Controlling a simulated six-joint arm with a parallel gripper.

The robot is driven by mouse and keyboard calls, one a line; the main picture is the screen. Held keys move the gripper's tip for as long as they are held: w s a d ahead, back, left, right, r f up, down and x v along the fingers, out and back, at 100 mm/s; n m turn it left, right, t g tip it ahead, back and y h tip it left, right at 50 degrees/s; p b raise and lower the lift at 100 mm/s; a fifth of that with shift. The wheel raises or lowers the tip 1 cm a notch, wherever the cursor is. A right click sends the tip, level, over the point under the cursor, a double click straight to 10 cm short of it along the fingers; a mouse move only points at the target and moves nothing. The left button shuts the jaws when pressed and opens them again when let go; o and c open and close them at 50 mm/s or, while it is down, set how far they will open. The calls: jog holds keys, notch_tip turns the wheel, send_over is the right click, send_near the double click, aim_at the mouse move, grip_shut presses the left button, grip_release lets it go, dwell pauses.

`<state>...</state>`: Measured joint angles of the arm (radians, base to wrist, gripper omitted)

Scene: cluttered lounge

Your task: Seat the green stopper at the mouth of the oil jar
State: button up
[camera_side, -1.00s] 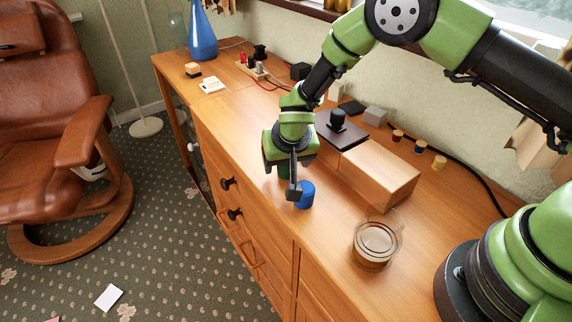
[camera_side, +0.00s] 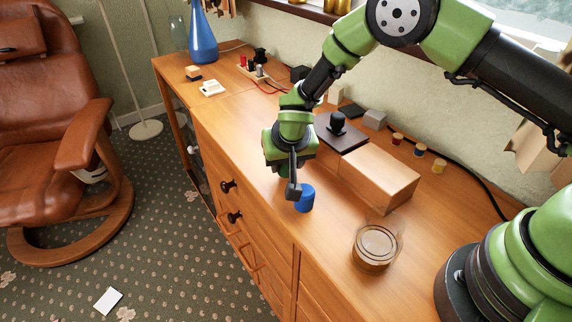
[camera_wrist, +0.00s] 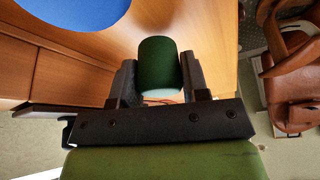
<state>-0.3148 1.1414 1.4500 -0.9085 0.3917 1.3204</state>
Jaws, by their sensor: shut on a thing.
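The green stopper (camera_wrist: 160,64) is a dark green cylinder between the two fingers of my gripper (camera_wrist: 158,78) in the wrist view. My gripper is shut on it. In the side view my gripper (camera_side: 291,182) is low over the sideboard, and the stopper is mostly hidden behind it; I cannot tell whether it touches the wood. The oil jar seems to be the clear round glass jar (camera_side: 376,246), standing upright at the front right, apart from my gripper. The jar is outside the wrist view.
A wooden block (camera_side: 380,180) lies behind, next to a dark plate with a black knob (camera_side: 338,124). Small spools (camera_side: 420,149) stand near the wall. The sideboard's front edge is close.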

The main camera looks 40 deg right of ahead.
jog(key=r, duration=0.8)
jog(key=shift+s+a+r, duration=0.2)
jog(key=shift+s+r, duration=0.2)
jog(key=s+r+m+g+h, duration=0.1)
jog(key=s+r+m+g, duration=0.1)
jog(key=s+m, duration=0.4)
jog(key=s+d+r+m+g+h, duration=0.1)
jog(key=s+r+m, duration=0.3)
jog(key=s, duration=1.3)
jog(key=m+h, duration=0.1)
jog(key=m, duration=0.1)
jog(key=shift+d+r+m+g, duration=0.15)
jog(key=shift+r+m+g, duration=0.15)
jog(key=shift+m+g, duration=0.1)
jog(key=shift+f, duration=0.1)
jog(key=shift+f, duration=2.8)
jog(key=shift+w+f, duration=0.1)
jog(key=shift+f, duration=0.75)
jog(key=o, duration=1)
